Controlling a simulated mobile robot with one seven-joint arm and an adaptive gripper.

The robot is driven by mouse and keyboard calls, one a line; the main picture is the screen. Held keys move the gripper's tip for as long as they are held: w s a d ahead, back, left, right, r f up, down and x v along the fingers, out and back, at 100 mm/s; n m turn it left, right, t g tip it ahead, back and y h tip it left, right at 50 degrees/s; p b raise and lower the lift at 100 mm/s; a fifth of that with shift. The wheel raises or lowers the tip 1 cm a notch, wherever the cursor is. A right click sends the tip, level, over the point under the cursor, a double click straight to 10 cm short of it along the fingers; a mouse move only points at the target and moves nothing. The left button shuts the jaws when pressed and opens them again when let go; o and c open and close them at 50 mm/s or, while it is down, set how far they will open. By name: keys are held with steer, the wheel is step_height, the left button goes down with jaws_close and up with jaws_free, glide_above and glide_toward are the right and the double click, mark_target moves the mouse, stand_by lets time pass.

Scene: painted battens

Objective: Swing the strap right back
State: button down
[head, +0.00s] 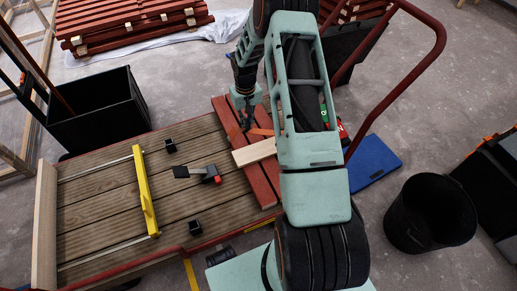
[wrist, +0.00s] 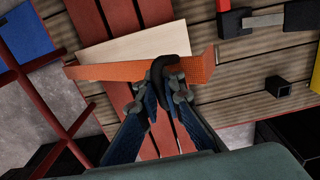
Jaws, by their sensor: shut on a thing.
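The orange strap (wrist: 120,72) runs across the red painted battens (wrist: 105,15) in the wrist view, with its right end turned up. My gripper (wrist: 170,68) is shut on the strap near its middle, and the fingertips hide that part. A dark curved piece shows at the fingertips; I cannot tell what it is. In the head view my gripper (head: 246,124) is low over the red battens (head: 263,190), and the strap (head: 262,132) shows on both sides of it. A pale bare wood piece (head: 254,152) lies across the battens beside the strap.
A black bin (head: 100,112) stands left, a black bucket (head: 430,213) right. A red tube handle (head: 400,85) rises near my arm.

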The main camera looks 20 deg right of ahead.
steer(key=shift+s+d+r+p, duration=0.1)
steer(key=shift+d+r+p, duration=0.25)
steer(key=shift+d+r, duration=0.4)
steer(key=shift+s+d+r+p, duration=0.1)
steer(key=shift+d+r+p, duration=0.3)
steer(key=shift+d, duration=0.6)
steer(key=shift+d+r, duration=0.1)
steer(key=shift+r, duration=0.05)
steer(key=d+r+p, duration=0.1)
steer(key=d+r, duration=0.3)
steer(key=d, duration=0.6)
steer(key=shift+w+d+r, duration=0.25)
steer(key=shift+d+r, duration=0.15)
stand_by(0.5)
steer(key=c, duration=2)
jaws_free()
steer(key=shift+o, duration=0.2)
steer(key=shift+a, duration=0.1)
